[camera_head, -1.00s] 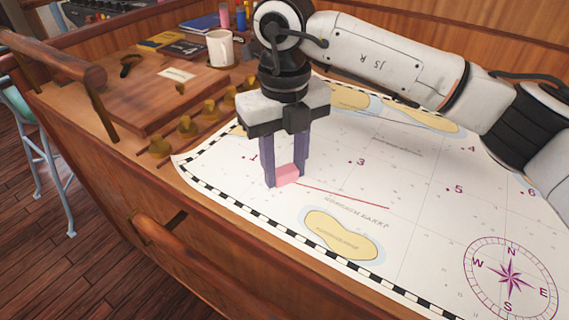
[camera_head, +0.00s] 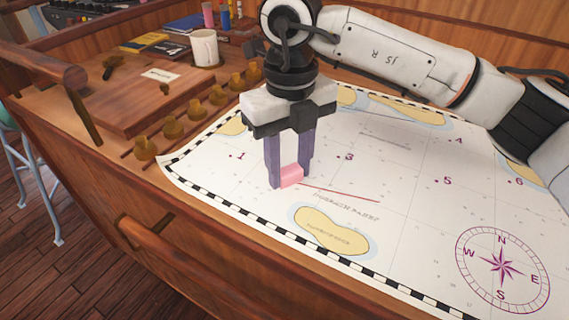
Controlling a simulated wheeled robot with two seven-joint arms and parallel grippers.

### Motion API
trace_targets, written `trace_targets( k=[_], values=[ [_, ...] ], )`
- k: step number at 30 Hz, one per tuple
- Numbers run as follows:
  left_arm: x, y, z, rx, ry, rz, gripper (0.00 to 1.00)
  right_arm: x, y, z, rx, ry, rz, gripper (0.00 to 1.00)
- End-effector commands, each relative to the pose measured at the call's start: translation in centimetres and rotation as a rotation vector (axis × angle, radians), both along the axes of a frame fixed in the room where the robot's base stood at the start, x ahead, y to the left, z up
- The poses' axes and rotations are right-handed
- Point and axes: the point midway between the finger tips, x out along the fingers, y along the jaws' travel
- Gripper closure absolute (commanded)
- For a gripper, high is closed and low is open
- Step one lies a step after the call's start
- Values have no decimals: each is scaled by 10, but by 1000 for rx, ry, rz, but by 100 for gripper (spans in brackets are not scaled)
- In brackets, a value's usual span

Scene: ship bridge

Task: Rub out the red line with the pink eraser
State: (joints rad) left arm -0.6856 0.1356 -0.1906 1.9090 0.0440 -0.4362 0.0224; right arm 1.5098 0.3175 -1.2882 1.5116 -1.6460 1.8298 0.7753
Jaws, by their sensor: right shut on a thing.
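The pink eraser (camera_head: 291,176) is between the fingers of my right gripper (camera_head: 289,178), which is shut on it. The eraser is low over the chart (camera_head: 400,211), at the left end of the red line; I cannot tell whether it touches the paper. The thin red line (camera_head: 345,193) runs from beside the eraser to the right and slightly down. Its left end is partly hidden by the eraser and finger. My left gripper is not in view.
A yellow island (camera_head: 331,231) is printed below the line, and a compass rose (camera_head: 502,268) at lower right. Several brass weights (camera_head: 190,113) stand in a row at the chart's left. A white mug (camera_head: 205,48) and books (camera_head: 143,43) are behind.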

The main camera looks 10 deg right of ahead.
Motion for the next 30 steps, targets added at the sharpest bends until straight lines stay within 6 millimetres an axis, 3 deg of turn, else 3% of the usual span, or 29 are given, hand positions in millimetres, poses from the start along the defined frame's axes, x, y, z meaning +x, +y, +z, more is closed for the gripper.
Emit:
trace_targets(
  k=[6,16,30],
  values=[
    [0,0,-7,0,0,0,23,-7,-14,-2,-1,-1,-1,83],
    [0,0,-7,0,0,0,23,-8,-16,-1,-1,0,-1,83],
    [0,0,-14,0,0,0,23,-18,-37,-2,-3,1,-1,83]
  ],
)
